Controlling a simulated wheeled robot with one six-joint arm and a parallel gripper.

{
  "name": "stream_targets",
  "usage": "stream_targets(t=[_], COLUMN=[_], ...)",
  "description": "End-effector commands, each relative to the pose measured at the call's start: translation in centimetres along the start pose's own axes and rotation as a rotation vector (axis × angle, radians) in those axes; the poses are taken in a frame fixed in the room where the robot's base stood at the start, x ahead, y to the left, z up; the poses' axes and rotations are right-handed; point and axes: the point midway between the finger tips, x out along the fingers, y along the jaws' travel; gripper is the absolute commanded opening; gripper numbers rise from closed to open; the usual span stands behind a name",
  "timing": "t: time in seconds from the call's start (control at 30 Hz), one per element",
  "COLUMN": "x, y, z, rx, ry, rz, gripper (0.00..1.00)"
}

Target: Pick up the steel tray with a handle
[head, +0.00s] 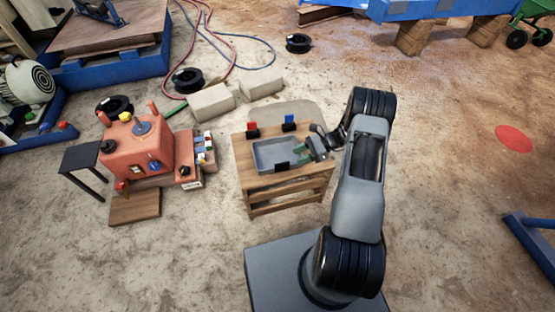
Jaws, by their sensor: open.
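The steel tray (277,151) is a grey, shallow, rectangular tray lying on top of a small wooden table (243,169). A black piece (282,166) shows at its near edge; it may be the tray's handle. My gripper (306,151) is over the right part of the table, beside the tray's right edge. It is open. Whether a finger touches the tray cannot be told at this size. Part of the tray's right end is hidden behind my gripper.
A red piece (251,127) and a blue piece (289,120) on black holders stand at the table's back edge. An orange control box (137,151) is to the left. Pale blocks (212,103) lie behind. The floor right of my arm is mostly clear.

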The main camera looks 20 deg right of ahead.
Motion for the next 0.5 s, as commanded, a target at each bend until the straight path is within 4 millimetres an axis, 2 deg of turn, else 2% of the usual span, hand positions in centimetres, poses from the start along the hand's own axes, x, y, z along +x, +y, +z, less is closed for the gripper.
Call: stream_targets(t=[0.1,0.37,0.5], x=[1.3,2.3,3.6], y=[0.0,0.1,0.1], z=[-0.1,0.0,-0.1], rx=[-0.001,-0.002,-0.001], ry=[0.001,0.001,0.002], rz=[0.001,0.001,0.002], gripper=[0.43,0.43,0.43])
